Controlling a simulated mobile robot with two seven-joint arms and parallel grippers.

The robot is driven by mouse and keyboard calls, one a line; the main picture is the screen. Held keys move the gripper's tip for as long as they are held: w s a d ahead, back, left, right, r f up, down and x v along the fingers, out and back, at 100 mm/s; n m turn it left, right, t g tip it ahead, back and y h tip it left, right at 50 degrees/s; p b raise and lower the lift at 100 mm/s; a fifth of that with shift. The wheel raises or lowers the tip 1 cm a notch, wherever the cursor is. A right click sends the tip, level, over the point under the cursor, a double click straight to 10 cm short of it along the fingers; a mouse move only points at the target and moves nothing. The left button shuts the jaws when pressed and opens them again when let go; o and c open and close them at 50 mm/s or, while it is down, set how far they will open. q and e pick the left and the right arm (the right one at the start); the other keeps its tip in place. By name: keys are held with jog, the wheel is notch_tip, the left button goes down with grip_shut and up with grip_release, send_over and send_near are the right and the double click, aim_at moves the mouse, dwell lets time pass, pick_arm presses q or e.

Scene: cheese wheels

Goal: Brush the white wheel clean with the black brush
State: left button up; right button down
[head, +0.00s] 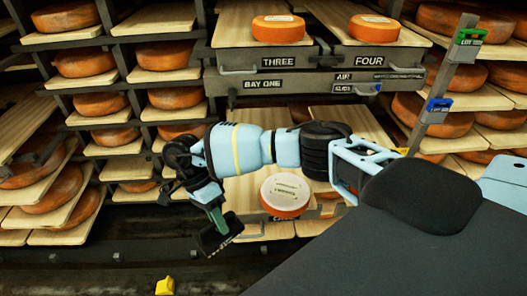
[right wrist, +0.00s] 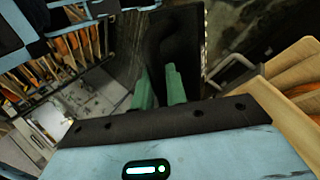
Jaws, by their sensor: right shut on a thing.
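The white wheel (head: 285,192), white on top with dark print and orange on its side, lies on a low wooden board in the head view. My right gripper (head: 217,218) is to its left, with its green fingers shut on the black brush (head: 217,238). The brush hangs tilted, apart from the wheel. My left gripper is not in view.
Racks of orange wheels (head: 85,62) on boards stand at the left, with more at the right. Two wheels (head: 278,28) sit on the upper boards marked THREE and FOUR. A grey post with green and blue tags (head: 439,104) stands right. A small yellow object (head: 165,286) is at the bottom.

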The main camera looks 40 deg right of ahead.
jog(key=w+d+r+m+t+y, duration=0.3)
jog(key=d+m, duration=0.6)
jog(key=m, duration=0.3)
jog(key=w+d+r+m+t+y, duration=0.3)
jog(key=d+r+m+t, duration=0.2)
jog(key=m, duration=0.8)
jog(key=d+t, duration=0.2)
jog(key=d, duration=0.2)
jog(key=shift+r, duration=0.4)
jog(key=shift+f, duration=0.1)
